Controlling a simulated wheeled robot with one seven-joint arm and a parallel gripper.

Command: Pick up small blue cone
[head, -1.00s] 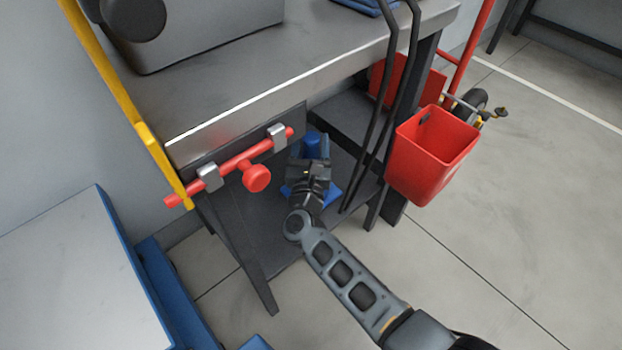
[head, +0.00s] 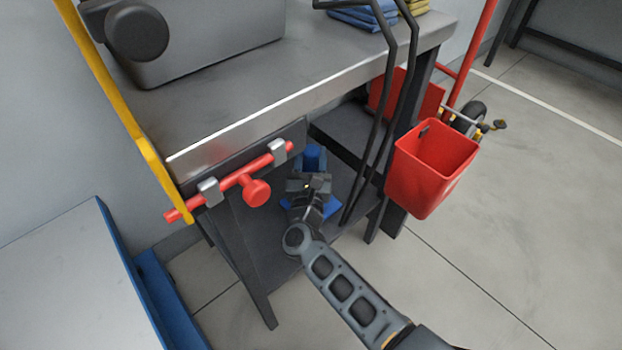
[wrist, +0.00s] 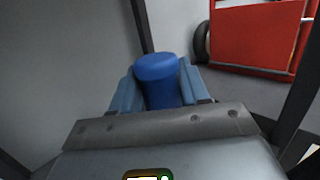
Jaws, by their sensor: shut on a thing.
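The small blue cone (head: 313,157) is on the lower shelf area under the metal workbench. Its rounded top shows just beyond my gripper in the head view, and part of its blue base shows beside the gripper. In the wrist view the cone's blue top (wrist: 158,72) stands between the two finger pads. My gripper (wrist: 158,92) is shut on the cone, with a finger on each side of it. In the head view my gripper (head: 312,172) hides the cone's middle. I cannot tell whether the base touches the shelf.
The workbench top (head: 240,110) overhangs the shelf (head: 265,235). A red bar with a knob (head: 257,192) is clamped to its front. Black bent rods (head: 375,130) and a red bin (head: 430,165) stand close on the right. Floor at the lower right is clear.

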